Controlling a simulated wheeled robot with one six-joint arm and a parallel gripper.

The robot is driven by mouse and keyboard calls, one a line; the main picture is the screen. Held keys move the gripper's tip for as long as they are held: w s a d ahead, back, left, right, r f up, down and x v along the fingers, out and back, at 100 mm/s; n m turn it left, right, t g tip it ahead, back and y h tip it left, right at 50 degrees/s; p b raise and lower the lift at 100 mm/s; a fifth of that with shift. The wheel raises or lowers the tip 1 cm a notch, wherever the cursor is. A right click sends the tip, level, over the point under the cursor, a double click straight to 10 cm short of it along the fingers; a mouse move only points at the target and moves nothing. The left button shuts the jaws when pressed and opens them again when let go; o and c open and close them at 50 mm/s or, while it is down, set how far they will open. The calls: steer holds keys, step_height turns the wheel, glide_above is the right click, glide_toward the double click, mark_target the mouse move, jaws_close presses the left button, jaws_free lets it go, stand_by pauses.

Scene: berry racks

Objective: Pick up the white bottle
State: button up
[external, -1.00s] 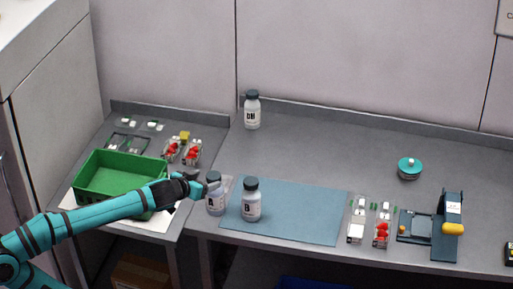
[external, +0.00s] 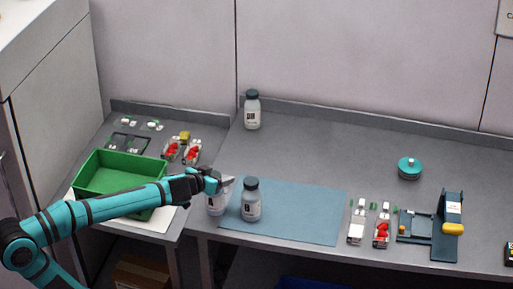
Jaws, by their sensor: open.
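Three white bottles with dark caps and dark label marks stand upright on the grey table. One bottle (external: 217,205) is at the mat's left edge, its cap and upper part hidden by my gripper. A second bottle (external: 251,205) stands just to its right on the blue mat. A third bottle (external: 252,113) stands at the back by the wall. My gripper (external: 222,183) is open, at the top of the left bottle in the picture. I cannot tell whether its fingers are around the cap or in front of it.
A green crate (external: 88,176) lies left, beside my arm. Punnets with red berries (external: 172,149) sit behind it. The blue mat (external: 300,212) is clear right of the bottles. More punnets (external: 358,225), a dark stand (external: 446,235) and a teal round object (external: 410,167) are at right.

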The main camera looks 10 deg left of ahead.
steer(key=shift+c, duration=0.2)
jaws_close()
